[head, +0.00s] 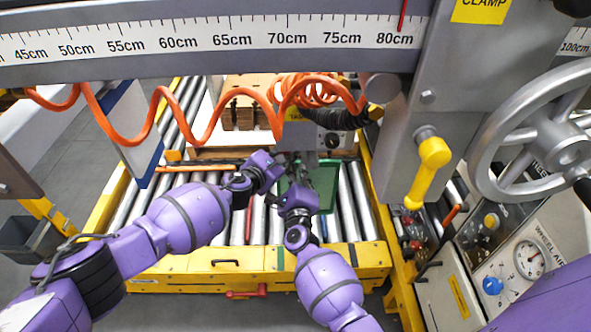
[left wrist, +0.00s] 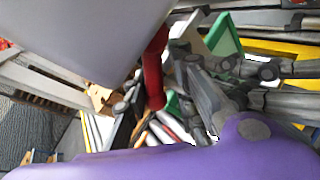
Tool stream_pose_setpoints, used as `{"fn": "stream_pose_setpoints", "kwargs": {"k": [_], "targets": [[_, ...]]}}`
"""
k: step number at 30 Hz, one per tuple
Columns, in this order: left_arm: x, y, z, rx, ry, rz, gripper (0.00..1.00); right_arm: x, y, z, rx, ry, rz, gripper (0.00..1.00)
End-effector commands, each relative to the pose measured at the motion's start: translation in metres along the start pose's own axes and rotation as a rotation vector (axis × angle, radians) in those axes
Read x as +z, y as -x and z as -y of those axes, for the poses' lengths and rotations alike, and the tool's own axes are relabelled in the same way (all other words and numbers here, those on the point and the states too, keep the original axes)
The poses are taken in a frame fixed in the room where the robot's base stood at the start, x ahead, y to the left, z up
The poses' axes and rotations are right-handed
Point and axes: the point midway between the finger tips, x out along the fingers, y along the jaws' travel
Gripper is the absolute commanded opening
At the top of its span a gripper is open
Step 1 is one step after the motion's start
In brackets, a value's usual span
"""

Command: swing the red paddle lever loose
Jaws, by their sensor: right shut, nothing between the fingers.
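A red bar-shaped part (left wrist: 154,78), which looks like the paddle lever, stands upright near the middle of the left wrist view, beside a large pale grey surface. I cannot make it out in the head view, where the grippers cover that area. My left gripper (head: 284,160) is above the rollers in the head view, close beside my right gripper (head: 302,163). The right gripper is shut and empty. The left fingers are small and overlapped, so their opening is unclear. Whether either gripper touches the red part cannot be told.
A green tray (head: 325,187) lies on the roller conveyor (head: 350,205) behind the grippers. An orange coiled hose (head: 205,135) hangs across the view. A yellow clamp handle (head: 432,165) and a handwheel (head: 555,140) stand at right.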

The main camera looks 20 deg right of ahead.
Motion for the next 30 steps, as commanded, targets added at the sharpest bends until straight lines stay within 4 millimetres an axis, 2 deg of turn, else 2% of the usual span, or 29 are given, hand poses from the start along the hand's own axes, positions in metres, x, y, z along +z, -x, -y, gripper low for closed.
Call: {"fn": "stream_pose_setpoints", "kwargs": {"k": [5, 10, 24, 30], "targets": [[0.001, 0.001, 0.001, -0.002, -0.001, 0.002, 0.22, 0.003, 0.000, 0.000, 0.000, 0.000, 0.004, 0.00], [0.002, 0.010, 0.000, -0.001, -0.003, 0.004, 0.22, 0.002, 0.000, 0.000, 0.000, 0.000, 0.003, 0.00], [-0.001, 0.068, 0.000, -0.001, 0.000, 0.000, 0.22, 0.000, 0.000, 0.000, 0.000, 0.000, 0.000, 0.00], [-0.002, 0.080, 0.000, 0.002, 0.006, -0.002, 0.22, -0.001, 0.000, 0.000, 0.000, 0.001, -0.001, 0.00]]}}
